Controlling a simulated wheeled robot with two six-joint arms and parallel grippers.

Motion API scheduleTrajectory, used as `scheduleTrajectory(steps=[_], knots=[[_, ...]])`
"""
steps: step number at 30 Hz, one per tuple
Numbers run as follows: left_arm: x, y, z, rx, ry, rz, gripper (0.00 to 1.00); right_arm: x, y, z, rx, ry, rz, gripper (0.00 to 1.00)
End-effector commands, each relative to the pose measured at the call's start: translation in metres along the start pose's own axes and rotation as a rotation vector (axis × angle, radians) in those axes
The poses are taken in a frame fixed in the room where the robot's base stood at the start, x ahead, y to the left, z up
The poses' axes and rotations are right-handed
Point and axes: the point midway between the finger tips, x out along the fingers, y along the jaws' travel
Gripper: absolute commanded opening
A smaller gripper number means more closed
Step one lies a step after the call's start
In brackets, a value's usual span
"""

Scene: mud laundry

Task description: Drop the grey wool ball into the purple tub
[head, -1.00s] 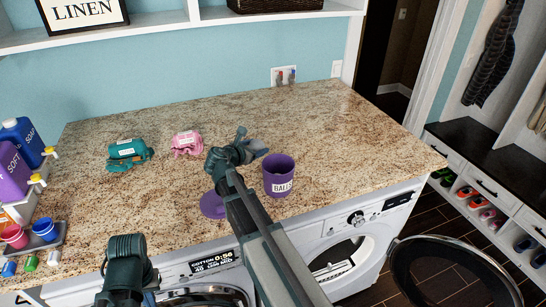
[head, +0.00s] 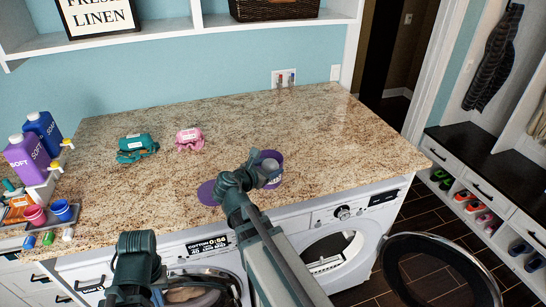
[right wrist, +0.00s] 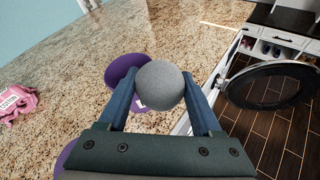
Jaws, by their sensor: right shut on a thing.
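The grey wool ball (right wrist: 160,86) is held between the blue fingers of my right gripper (right wrist: 160,100). The purple tub (right wrist: 122,70) stands on the counter below and behind the ball in the right wrist view; the ball hides the right part of it. In the head view the ball (head: 269,168) shows in front of the tub (head: 277,157), at its opening; I cannot tell whether it is over or short of the rim. My right gripper (head: 262,171) covers part of the tub. My left gripper (head: 136,260) is low at the front; its fingers are not clear.
A purple lid (head: 207,194) lies flat left of the tub. A teal bundle (head: 135,146) and a pink bundle (head: 189,139) lie further back. Bottles (head: 28,160) and small cups (head: 62,211) stand at the left. The counter's right side is clear; the washer door (head: 440,275) hangs open.

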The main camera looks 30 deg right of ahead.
Motion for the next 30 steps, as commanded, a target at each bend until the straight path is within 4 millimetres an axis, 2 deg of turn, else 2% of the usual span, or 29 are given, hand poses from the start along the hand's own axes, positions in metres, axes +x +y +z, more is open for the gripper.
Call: scheduleTrajectory(steps=[1, 6, 12, 16, 25, 30], knots=[[0.003, 0.000, 0.000, 0.000, 0.000, 0.000, 0.00, 0.016, 0.009, 0.001, 0.001, -0.001, -0.003, 0.03], [0.007, 0.001, 0.000, -0.001, 0.000, 0.000, 0.00, 0.056, 0.029, 0.008, 0.002, 0.000, -0.003, 0.03], [0.010, 0.001, -0.001, -0.001, 0.001, 0.000, 0.00, 0.091, 0.044, 0.015, 0.001, 0.000, -0.002, 0.03], [0.011, 0.001, -0.001, -0.001, 0.001, 0.000, 0.00, 0.101, 0.049, 0.017, 0.000, 0.000, 0.000, 0.04], [0.011, 0.001, -0.001, -0.001, 0.001, 0.000, 0.00, 0.106, 0.051, 0.018, 0.000, 0.000, 0.000, 0.04], [0.014, 0.001, -0.001, -0.001, 0.001, 0.000, 0.00, 0.127, 0.062, 0.021, 0.000, 0.000, -0.002, 0.04]])
